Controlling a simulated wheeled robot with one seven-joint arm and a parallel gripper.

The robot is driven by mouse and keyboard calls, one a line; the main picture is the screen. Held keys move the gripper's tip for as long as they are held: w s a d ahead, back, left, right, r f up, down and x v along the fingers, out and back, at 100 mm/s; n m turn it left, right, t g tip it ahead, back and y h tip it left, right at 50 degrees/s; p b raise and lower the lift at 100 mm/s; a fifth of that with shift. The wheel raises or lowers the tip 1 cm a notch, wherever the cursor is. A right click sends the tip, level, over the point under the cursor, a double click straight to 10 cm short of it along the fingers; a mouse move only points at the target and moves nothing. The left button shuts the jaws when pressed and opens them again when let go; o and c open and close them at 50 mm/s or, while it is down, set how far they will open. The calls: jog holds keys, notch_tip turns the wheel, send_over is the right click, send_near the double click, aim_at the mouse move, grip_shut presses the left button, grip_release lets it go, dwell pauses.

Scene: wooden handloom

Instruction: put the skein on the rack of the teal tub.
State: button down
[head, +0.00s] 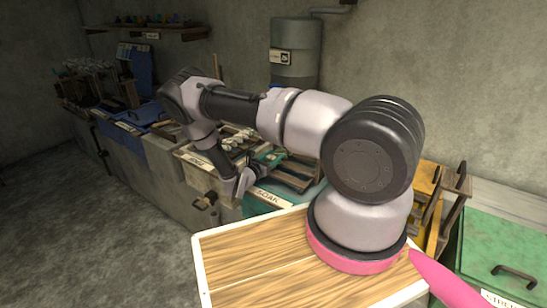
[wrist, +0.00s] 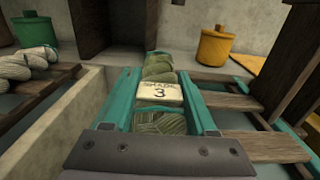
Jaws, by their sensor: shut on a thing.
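The skein (wrist: 160,121) is olive green with a pale tag reading "SHADE 3". In the wrist view it lies lengthwise between the two teal fingers of my gripper (wrist: 158,76), which is shut on it. The teal tub (head: 268,197), labelled "SOAK", stands in the middle of the head view. Its dark wooden rack (head: 292,178) of slats also shows right of my gripper in the wrist view (wrist: 238,101). The skein is over or near the tub's left edge; its height above it is hard to tell. In the head view my gripper (head: 243,184) is small and the skein cannot be made out.
A pale tub (head: 205,167) with white skeins (wrist: 28,65) adjoins on the left. A dark upright post (wrist: 300,50) rises at right. A green lid (head: 505,255) lies farther right.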

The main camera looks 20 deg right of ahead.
jog(key=shift+f, duration=0.15)
jog(key=shift+c, duration=1)
grip_release()
